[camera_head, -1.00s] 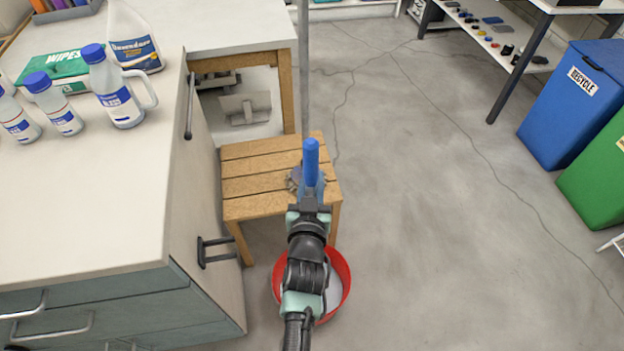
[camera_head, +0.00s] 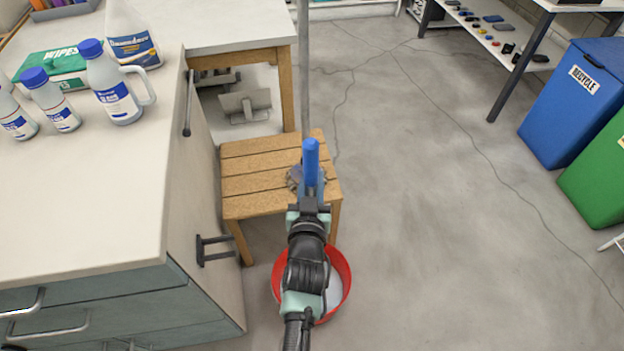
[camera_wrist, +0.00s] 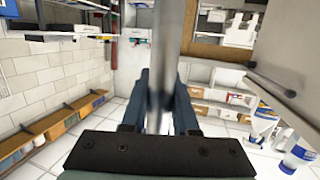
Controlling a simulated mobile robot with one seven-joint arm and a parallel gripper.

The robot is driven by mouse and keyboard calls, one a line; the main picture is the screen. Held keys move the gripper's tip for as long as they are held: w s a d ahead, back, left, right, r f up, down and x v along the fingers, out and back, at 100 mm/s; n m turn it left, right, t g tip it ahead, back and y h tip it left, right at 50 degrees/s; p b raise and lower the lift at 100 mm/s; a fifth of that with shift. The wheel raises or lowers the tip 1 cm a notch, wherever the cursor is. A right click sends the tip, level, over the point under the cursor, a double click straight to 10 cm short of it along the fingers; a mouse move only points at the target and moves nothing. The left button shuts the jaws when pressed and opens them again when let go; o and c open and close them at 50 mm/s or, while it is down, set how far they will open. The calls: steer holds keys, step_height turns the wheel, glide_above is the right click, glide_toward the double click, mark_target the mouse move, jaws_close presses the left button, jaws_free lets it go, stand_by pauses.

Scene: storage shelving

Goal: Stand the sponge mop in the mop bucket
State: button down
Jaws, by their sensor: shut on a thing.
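My gripper (camera_head: 309,190) is shut on the sponge mop, whose grey metal pole (camera_head: 303,70) rises to the top edge of the head view. In the wrist view the pole (camera_wrist: 164,50) passes upright between my gripper's fingers (camera_wrist: 160,105). A bright blue upright piece (camera_head: 310,155) shows in front of the pole; I cannot tell whether it is part of the mop. The mop's sponge head cannot be made out clearly. The red mop bucket (camera_head: 343,268) stands on the floor by the stool, partly hidden behind my arm, with a pale inside.
A slatted wooden stool (camera_head: 255,163) stands just beyond the bucket, with a small grey-blue item on it behind my gripper. A counter (camera_head: 90,210) with bottles fills the left. Blue (camera_head: 570,110) and green (camera_head: 600,175) bins stand right. The floor between is open.

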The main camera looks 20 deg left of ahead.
stand_by(0.4)
steer(key=c, duration=0.7)
jaws_free()
steer(key=shift+o, duration=0.5)
steer(key=shift+f, duration=0.15)
steer(key=shift+s, duration=0.1)
steer(key=p+v, duration=0.1)
steer(key=v, duration=1.2)
